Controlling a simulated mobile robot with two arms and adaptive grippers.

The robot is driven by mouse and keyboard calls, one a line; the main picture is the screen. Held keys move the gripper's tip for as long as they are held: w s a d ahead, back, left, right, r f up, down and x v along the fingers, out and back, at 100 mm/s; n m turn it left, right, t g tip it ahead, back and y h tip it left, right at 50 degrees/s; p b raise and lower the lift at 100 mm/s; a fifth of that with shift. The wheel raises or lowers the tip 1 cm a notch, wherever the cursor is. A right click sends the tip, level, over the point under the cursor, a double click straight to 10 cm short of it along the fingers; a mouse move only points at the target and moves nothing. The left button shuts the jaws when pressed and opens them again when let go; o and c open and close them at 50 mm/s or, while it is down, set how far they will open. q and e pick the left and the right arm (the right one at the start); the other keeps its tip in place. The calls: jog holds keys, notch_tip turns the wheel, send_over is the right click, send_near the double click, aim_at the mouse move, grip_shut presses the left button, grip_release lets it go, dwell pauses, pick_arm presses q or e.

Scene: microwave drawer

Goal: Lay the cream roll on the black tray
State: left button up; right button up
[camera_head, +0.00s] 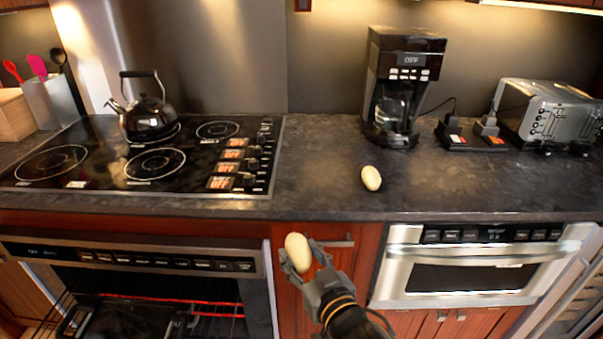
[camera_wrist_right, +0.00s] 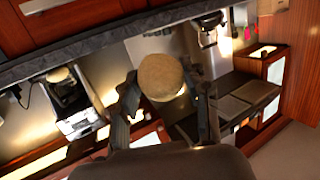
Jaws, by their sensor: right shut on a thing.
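My right gripper (camera_head: 302,257) is shut on a cream roll (camera_head: 297,250), held in front of the red cabinet below the counter edge. The held roll (camera_wrist_right: 162,78) also shows between the fingers in the right wrist view. A second cream roll (camera_head: 371,178) lies on the dark counter in front of the coffee maker. A black tray (camera_head: 112,321) shows low in the oven at lower left, left of my right gripper; its near part is cut off by the frame. My left gripper is not in view.
The oven (camera_head: 130,262) at lower left is open, with a rack and a red glow inside. A kettle (camera_head: 149,116) stands on the cooktop. A coffee maker (camera_head: 401,85), toaster (camera_head: 550,115) and microwave drawer (camera_head: 475,270) are to the right. The counter front is mostly clear.

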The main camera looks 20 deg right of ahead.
jog(key=w+d+r, duration=0.2)
jog(key=w+r, duration=0.3)
jog(key=w, duration=0.3)
jog(key=w+d+r, duration=0.2)
jog(key=w+r, duration=0.4)
jog(key=w, duration=0.2)
jog(key=shift+d+r+m+h, duration=0.15)
jog(key=shift+d+m+h, duration=0.15)
jog(key=shift+d+h, duration=0.1)
send_over(319, 187)
notch_tip(319, 187, down, 9)
jog(key=shift+s+a+f, duration=0.1)
jog(key=shift+a, duration=0.05)
jog(key=f, duration=0.1)
jog(key=f+p, duration=0.1)
jog(key=f, duration=0.1)
jog(key=shift+w+d+p, duration=0.2)
jog(key=shift+d+p, duration=0.1)
jog(key=shift+f, duration=0.2)
